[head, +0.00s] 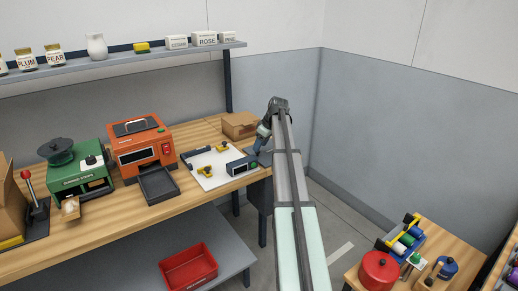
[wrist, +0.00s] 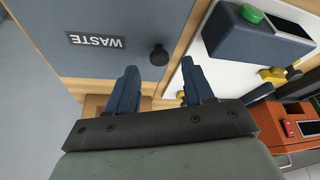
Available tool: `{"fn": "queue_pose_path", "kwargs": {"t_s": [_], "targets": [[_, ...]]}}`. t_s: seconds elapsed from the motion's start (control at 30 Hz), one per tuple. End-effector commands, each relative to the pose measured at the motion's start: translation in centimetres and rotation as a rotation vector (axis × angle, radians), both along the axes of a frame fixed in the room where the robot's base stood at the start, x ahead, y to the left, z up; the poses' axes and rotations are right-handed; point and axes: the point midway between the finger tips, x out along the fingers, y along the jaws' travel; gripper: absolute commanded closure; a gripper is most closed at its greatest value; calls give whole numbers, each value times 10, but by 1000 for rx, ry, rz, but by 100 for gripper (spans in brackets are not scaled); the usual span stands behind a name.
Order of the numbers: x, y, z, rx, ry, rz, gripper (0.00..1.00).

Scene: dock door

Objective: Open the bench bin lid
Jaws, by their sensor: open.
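The bin lid (wrist: 110,62) is a flat blue-grey panel with a WASTE label (wrist: 95,40), upside down in the wrist view. A black round knob (wrist: 158,55) stands on it. The lid looks shut, with wood along its edges. In the head view a little blue-grey shows at the bench's right end (head: 265,158), mostly behind my arm. My gripper (wrist: 160,82) is open and empty. Its two blue fingers are apart, and the knob appears just beyond the gap between their tips, not gripped. In the head view my gripper (head: 263,138) is over that bench end, partly hidden.
Beside the lid is a white board (head: 212,165) with yellow parts and a grey device with a green button (head: 242,166). A cardboard box (head: 239,125) stands behind. An orange machine (head: 142,148) is farther left.

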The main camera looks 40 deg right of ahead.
Motion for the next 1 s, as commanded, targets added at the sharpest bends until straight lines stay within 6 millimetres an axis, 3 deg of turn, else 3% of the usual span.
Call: {"fn": "queue_pose_path", "kwargs": {"t_s": [0.23, 0.63, 1.0], "targets": [[8, 3, -21, 0, 0, 0, 48], [9, 4, -24, 0, 0, 0, 49], [9, 4, -24, 0, 0, 0, 84]]}}
